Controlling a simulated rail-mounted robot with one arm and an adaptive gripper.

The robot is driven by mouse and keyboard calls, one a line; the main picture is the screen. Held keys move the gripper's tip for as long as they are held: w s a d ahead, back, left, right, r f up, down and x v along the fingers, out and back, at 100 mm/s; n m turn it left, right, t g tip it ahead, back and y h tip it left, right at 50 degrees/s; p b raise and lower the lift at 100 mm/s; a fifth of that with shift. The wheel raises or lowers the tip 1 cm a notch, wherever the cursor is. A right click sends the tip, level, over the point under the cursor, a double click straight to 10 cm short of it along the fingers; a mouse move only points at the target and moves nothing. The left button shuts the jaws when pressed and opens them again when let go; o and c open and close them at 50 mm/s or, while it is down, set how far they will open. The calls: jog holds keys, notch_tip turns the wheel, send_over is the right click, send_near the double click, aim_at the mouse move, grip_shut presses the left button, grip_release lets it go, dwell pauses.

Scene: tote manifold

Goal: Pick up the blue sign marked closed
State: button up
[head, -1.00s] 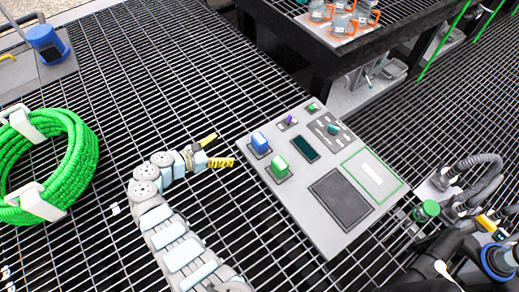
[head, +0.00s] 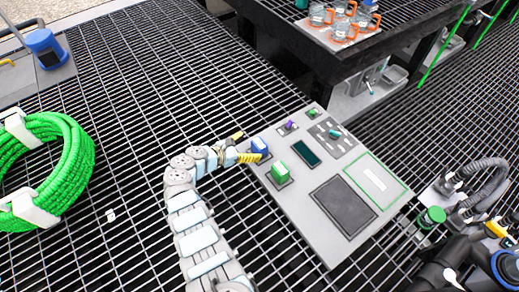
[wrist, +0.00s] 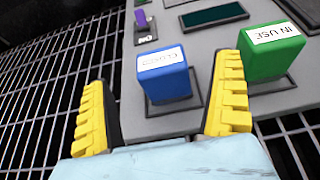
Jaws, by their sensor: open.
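The blue sign (wrist: 165,80) stands upright on a grey panel, with a white label on top reading "CLOSED" upside down in the wrist view. In the head view the blue sign (head: 259,147) is at the panel's left edge. My gripper (wrist: 165,110) is open, its yellow ridged fingers on either side of the sign's near side in the wrist view, with nothing held. In the head view my gripper (head: 249,148) is right at the sign, partly overlapping it. Whether a finger touches the sign cannot be told.
A green sign (wrist: 272,50) marked "IN USE" stands close to the right finger. The grey panel (head: 299,222) also bears a purple knob (head: 289,125) and a dark screen (head: 306,152). A green hose coil (head: 75,165) lies at left on the open grating.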

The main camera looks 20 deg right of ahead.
aim_at(258, 144)
jog(key=shift+d+f, duration=0.3)
jog(key=shift+b+x, duration=1.4)
jog(key=shift+x, duration=0.8)
jog(key=shift+w+a, duration=0.1)
jog(key=c, duration=1.3)
jog(key=shift+r, duration=0.15)
